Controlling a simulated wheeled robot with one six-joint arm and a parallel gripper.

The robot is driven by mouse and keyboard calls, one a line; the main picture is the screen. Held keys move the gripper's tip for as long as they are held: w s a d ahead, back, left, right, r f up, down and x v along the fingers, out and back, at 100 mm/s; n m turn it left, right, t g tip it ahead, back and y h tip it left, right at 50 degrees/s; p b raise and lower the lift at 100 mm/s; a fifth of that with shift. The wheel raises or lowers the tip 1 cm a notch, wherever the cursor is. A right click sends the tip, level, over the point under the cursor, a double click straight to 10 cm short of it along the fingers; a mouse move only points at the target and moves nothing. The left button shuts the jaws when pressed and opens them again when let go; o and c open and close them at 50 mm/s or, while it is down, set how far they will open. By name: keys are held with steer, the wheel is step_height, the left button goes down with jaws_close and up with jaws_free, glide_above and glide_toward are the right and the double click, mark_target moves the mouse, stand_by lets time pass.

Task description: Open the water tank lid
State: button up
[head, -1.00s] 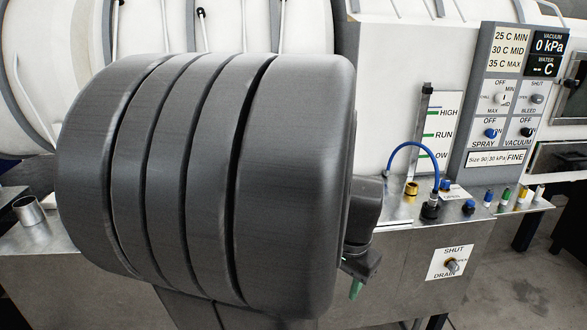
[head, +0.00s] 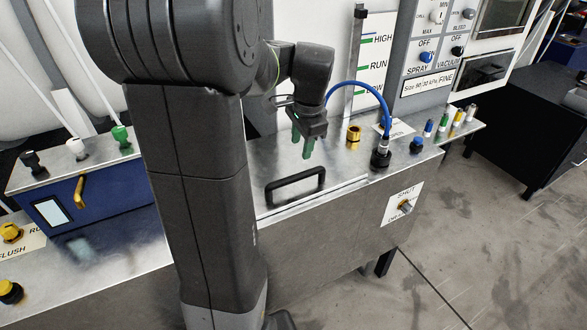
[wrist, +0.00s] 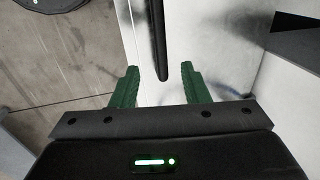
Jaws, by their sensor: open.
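The water tank lid (head: 338,178) is a flat, shiny metal plate on the bench-like tank, lying closed in the head view. A black bar handle (head: 296,187) stands up near its front edge. My gripper (head: 303,146) has green fingers pointing down, above and behind the handle in the head view. In the wrist view, my gripper (wrist: 160,86) is open and empty. The dark handle (wrist: 152,35) appears there as a long bar whose near end lies between the fingertips; I see no contact.
A blue hose (head: 362,88) arches to a black fitting (head: 381,158) right of the lid, near a brass fitting (head: 354,134). A drain knob (head: 404,206) is on the front face. A level gauge (head: 373,55) stands behind. Floor in front is clear.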

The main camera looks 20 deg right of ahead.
mark_target(296, 176)
steer(key=f, duration=0.4)
steer(key=w+f, duration=0.1)
steer(key=f, duration=0.3)
steer(key=w+f, duration=0.1)
steer(key=f, duration=0.3)
steer(key=shift+w+a, duration=0.15)
steer(key=shift+w, duration=0.05)
jaws_close()
